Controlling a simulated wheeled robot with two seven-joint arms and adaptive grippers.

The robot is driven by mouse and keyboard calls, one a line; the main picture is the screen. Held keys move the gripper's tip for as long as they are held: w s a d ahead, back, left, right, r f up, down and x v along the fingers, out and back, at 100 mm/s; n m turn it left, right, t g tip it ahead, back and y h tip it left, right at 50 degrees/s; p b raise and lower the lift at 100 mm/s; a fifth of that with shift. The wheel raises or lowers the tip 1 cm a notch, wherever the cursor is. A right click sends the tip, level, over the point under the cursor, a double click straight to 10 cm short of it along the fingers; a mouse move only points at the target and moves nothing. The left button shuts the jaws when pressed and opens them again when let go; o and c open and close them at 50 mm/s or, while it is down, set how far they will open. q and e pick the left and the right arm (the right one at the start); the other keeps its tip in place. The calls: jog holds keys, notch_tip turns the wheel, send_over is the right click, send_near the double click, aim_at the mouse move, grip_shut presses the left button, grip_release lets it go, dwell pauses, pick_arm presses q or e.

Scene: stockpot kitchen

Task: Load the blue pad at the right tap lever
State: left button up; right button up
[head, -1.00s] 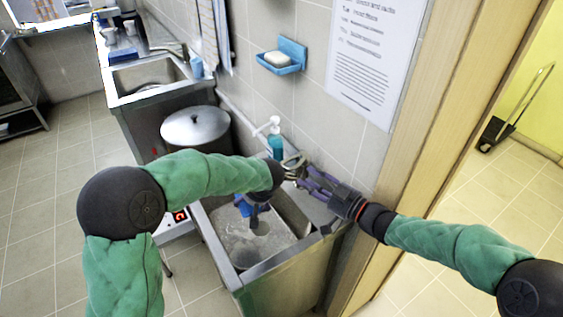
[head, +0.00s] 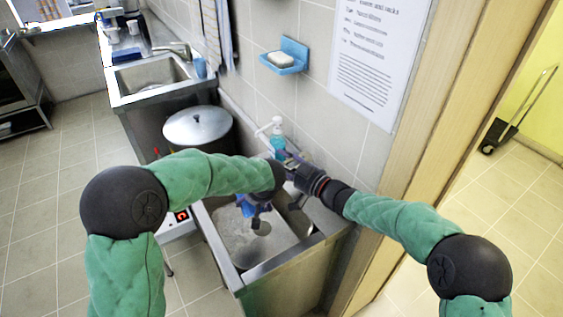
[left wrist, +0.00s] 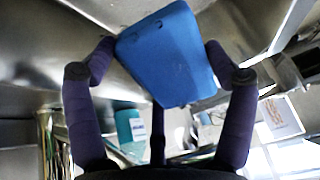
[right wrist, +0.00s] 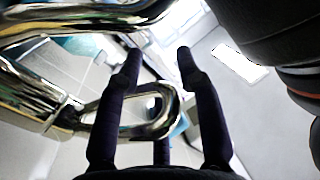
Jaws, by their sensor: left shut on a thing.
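The blue pad (left wrist: 168,55) sits between the two fingers of my left gripper (left wrist: 160,62), which is shut on its sides. In the head view my left gripper (head: 256,214) hangs low over the sink basin. My right gripper (head: 288,160) is close to the wall, near the soap bottle. In the right wrist view my right gripper (right wrist: 160,58) is open, with its fingertips apart. A looped chrome tap lever (right wrist: 172,112) shows between its fingers; I cannot tell whether they touch. In the head view the tap is mostly hidden by my arms.
The steel sink (head: 262,272) stands below both grippers. A soap pump bottle (head: 277,140) stands at the wall, and a lidded stockpot (head: 197,126) is to the left. A blue soap dish (head: 287,58) is on the wall. A wooden door frame (head: 440,110) is at the right.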

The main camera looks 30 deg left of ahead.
jog(key=shift+c, duration=0.3)
grip_shut()
jog(key=shift+w+d+r, duration=0.1)
jog(key=shift+w+r, duration=0.1)
jog(key=shift+r, duration=0.2)
jog(key=shift+o, duration=0.3)
grip_release()
jog(key=shift+w, duration=0.15)
jog(key=s+d, duration=0.2)
jog(key=d, duration=0.9)
jog(key=shift+s+d, duration=0.3)
jog(key=shift+d, duration=0.1)
